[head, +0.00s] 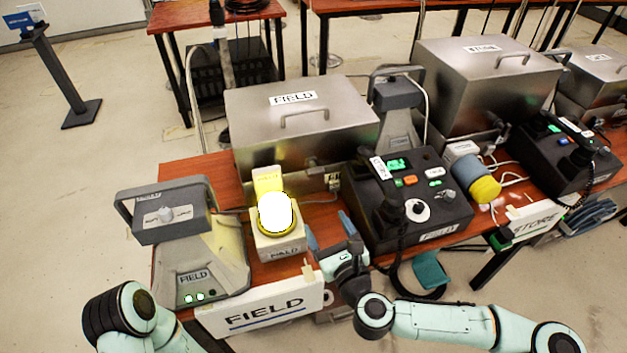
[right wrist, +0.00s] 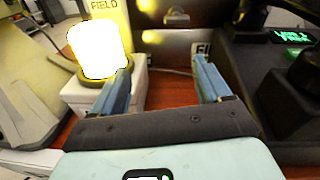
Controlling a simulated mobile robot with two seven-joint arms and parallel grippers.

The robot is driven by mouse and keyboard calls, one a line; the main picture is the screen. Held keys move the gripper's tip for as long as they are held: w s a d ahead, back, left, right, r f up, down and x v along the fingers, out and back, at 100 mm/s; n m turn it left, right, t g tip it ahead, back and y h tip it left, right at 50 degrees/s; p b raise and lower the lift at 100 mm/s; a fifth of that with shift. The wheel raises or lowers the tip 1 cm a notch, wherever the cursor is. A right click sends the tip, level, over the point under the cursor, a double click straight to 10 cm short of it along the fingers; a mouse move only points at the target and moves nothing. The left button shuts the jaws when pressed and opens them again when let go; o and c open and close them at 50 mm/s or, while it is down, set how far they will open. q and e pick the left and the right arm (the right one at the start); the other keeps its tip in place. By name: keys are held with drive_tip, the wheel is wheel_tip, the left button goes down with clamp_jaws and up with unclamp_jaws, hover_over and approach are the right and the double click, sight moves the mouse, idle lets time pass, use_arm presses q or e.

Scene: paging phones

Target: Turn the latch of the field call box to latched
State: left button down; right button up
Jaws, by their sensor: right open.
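The metal box labelled FIELD (head: 255,118) stands closed at the back of the wooden table, with a handle on its lid. A dark latch-like fitting (head: 313,162) sits on its front face; a rounded metal part (right wrist: 176,17) shows there in the right wrist view. Its exact turn is too small to tell. My right gripper (head: 330,230) is open and empty in front of the box, between the lit lamp and the black phone. Its blue fingers (right wrist: 163,68) point at the box's front, apart from it. My left arm shows at the lower left; its gripper is out of view.
A glowing yellow lamp (head: 276,214) on a white base stands left of my right gripper. A black desk phone (head: 425,217) stands right. A grey FIELD unit (head: 205,270) is far left. A FIELD sign (head: 262,308) hangs at the front edge.

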sight(317, 173)
use_arm(q)
drive_tip(key=s+a+f+g+b, duration=0.1)
drive_tip(key=s+f+g+b, duration=0.1)
drive_tip(key=f, duration=0.4)
drive_tip(key=shift+s+a+f+b, duration=0.2)
drive_tip(key=shift+s+b, duration=0.5)
drive_tip(key=shift+s, duration=0.35)
use_arm(e)
drive_tip(key=w, duration=0.4)
drive_tip(key=w+a+r+m, duration=0.1)
drive_tip(key=w, duration=0.4)
drive_tip(key=w+a+r+m+t, duration=0.1)
drive_tip(key=w, duration=0.4)
drive_tip(key=shift+w+a+h, duration=0.15)
drive_tip(key=shift+h, duration=0.25)
drive_tip(key=c, duration=1)
